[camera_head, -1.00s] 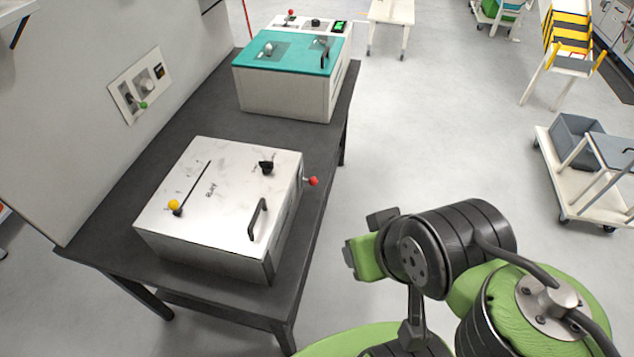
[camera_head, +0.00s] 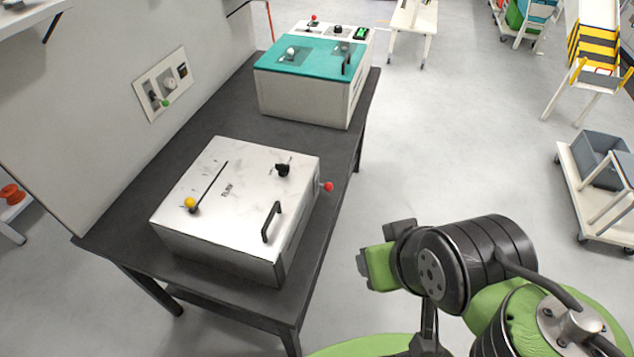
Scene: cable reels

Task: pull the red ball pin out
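The red ball pin (camera_head: 328,187) sticks out of the right side of the nearer white metal box (camera_head: 225,225), close to its top far corner. The box stands on a dark table. My gripper (camera_head: 364,268) is to the right of the box and off the table edge, nearer to the camera than the pin and apart from it. Only a small dark part of its end shows beside the green arm link. The fingers cannot be made out.
The box top bears a yellow ball lever (camera_head: 190,203), a black knob (camera_head: 282,170) and a black handle (camera_head: 271,222). A teal-topped box (camera_head: 310,85) stands farther back on the dark table (camera_head: 225,112). A wall panel (camera_head: 163,85) is at left. The floor at right is clear up to a cart (camera_head: 575,190).

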